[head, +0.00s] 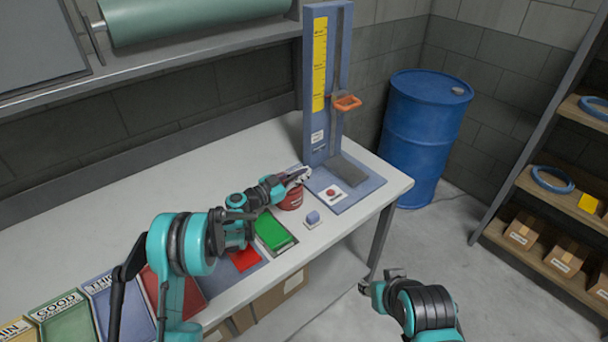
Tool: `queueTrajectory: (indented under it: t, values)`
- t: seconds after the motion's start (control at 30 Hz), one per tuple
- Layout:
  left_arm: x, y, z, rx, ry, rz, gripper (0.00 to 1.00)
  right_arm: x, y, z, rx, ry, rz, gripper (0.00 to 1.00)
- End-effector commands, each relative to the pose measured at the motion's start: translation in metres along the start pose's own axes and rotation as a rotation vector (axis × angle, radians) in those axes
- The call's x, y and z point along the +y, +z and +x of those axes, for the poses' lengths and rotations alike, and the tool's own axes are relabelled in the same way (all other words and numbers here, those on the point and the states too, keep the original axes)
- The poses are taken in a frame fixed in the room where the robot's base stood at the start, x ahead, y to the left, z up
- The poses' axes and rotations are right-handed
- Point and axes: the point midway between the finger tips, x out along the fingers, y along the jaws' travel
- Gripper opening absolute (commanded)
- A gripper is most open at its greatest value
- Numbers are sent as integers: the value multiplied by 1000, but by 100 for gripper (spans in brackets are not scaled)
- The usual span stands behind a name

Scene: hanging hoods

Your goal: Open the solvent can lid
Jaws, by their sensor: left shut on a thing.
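The solvent can (291,200) is a small red can standing on the white table, just left of the blue press-like stand. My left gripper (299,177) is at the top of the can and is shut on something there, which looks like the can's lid. The gripper covers the lid, so I cannot tell whether the lid is raised. My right gripper (379,286) is low at the front, over the floor and away from the table. Its fingers are small and partly turned away.
A blue drum (425,130) and shelves (552,190) stand at right.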

Motion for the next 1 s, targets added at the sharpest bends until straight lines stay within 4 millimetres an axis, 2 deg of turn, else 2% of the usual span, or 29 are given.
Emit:
queueTrajectory:
  t: [0.27,0.6,1.0]
  values:
    - [-14,-15,0,1,-5,-185,0,0,-1,-1,0,0,0,40]
    - [-39,-34,-1,4,-6,-507,0,0,-1,-2,0,0,0,40]
    - [-74,-44,-2,6,-6,-887,0,0,-1,-2,0,0,0,40]
